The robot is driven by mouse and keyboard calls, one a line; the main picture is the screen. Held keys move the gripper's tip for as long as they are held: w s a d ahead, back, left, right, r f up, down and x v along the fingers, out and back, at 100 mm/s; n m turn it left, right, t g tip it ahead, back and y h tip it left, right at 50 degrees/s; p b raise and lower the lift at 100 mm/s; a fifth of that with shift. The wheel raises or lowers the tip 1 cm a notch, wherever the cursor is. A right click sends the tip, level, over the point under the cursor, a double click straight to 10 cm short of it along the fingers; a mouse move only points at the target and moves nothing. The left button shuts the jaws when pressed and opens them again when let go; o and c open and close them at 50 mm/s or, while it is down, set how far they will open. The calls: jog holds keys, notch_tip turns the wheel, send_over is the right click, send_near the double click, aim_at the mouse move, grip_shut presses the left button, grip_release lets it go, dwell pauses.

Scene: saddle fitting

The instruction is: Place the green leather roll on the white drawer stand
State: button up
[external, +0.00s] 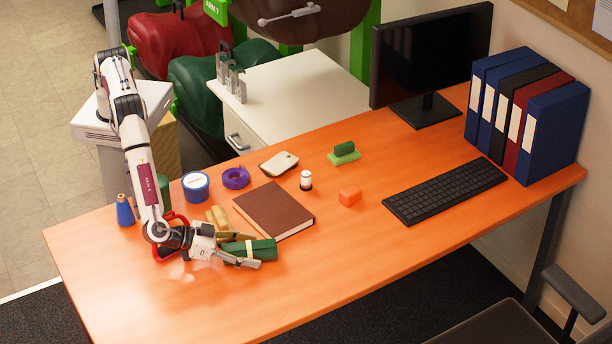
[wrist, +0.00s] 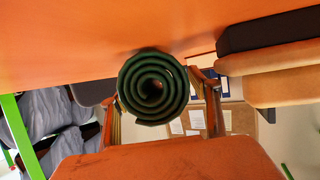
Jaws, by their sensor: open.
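The green leather roll (external: 262,249) lies on the orange desk near its front left, with a pale band around it. In the wrist view its spiral end (wrist: 153,88) faces the camera. My gripper (external: 254,252) is low over the desk, open, with one finger on each side of the roll. The wrist view shows the roll between the fingers (wrist: 163,110); whether they touch it I cannot tell. The white drawer stand (external: 305,85) stands behind the desk, with metal pieces on its left side and a clear top otherwise.
A brown book (external: 274,210) lies just behind the roll. Tan rolls (external: 216,218) and a red object (external: 172,222) are close to my wrist. The desk's front is clear.

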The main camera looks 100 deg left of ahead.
aim_at(248, 245)
jog(key=c, duration=1.4)
jog(key=shift+c, duration=0.2)
jog(key=shift+r, duration=0.1)
jog(key=shift+r, duration=4.95)
jog(key=shift+a, duration=0.1)
